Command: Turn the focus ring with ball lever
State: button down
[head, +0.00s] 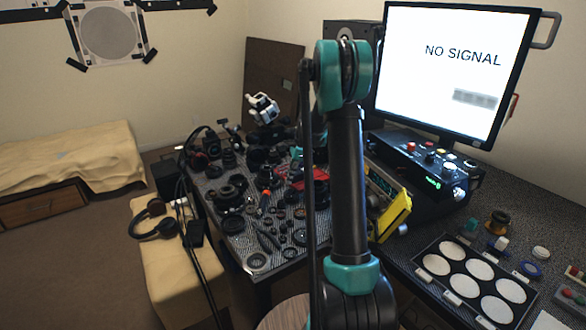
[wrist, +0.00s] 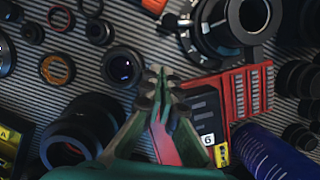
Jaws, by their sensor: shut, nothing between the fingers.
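In the wrist view my gripper (wrist: 158,76) is shut, its green and black fingertips together with nothing held. A large round lens part (wrist: 222,50) with a black ring and a grey metal rim lies at the top, right of the fingertips. A small silver lever-like piece sticks out from its left side. It looks like the focus ring with ball lever, but the ball end is not clear. My fingertips are to its lower left and look apart from it. In the head view my arm hides much of the table's middle, and I cannot make out the fingertips.
A red slotted tray (wrist: 250,92) lies just right of my fingers, with a blue cylinder (wrist: 270,152) below it. A small lens (wrist: 122,67) and black barrel (wrist: 85,128) lie left. A monitor (head: 450,65) and black control box (head: 415,160) stand at the right.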

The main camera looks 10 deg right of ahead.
aim_at(270, 183)
jog(key=shift+w+a+f, duration=0.1)
jog(key=shift+a+f, duration=0.1)
jog(key=shift+a, duration=0.5)
jog(key=shift+w+a+f, duration=0.1)
jog(key=shift+a+f, duration=0.15)
jog(key=shift+a, duration=0.4)
jog(key=shift+a+f, duration=0.2)
jog(key=shift+a, duration=0.5)
jog(key=shift+a, duration=0.1)
jog(key=shift+s+a+m+t, duration=0.2)
jog(key=shift+a+m, duration=0.2)
jog(key=shift+m, duration=0.2)
jog(key=shift+s+a+m+t, duration=0.2)
jog(key=shift+a+m, duration=0.2)
jog(key=shift+m, duration=0.2)
jog(key=shift+a, duration=1.15)
jog(key=shift+s, duration=0.1)
